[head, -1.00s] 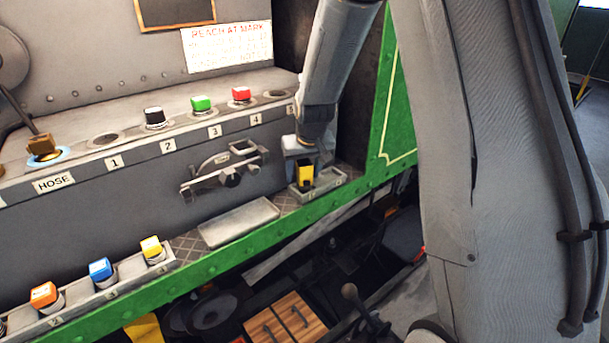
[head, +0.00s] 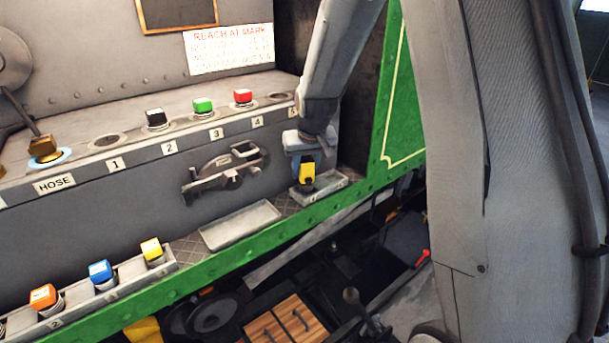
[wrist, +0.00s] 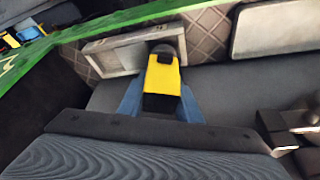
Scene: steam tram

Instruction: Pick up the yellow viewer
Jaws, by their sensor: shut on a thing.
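The yellow viewer (head: 307,170) is a small yellow block with black parts. It is between the fingers of my gripper (head: 306,164), at the right end of the ledge. In the wrist view the yellow viewer (wrist: 162,76) sits between the blue fingers of my gripper (wrist: 160,104), which is shut on it. The small grey tray (head: 327,187) is just below it in the head view, and the tray (wrist: 112,55) shows beside the viewer's far end in the wrist view. I cannot tell whether the viewer still touches the tray.
A flat grey tray (head: 240,225) lies to the left on the ledge, below a metal bracket (head: 228,170). Black, green and red capped items (head: 203,105) stand in the numbered upper shelf. Orange, blue and yellow capped items (head: 100,271) stand in the lower rack. A green edge beam (head: 215,262) runs along the front.

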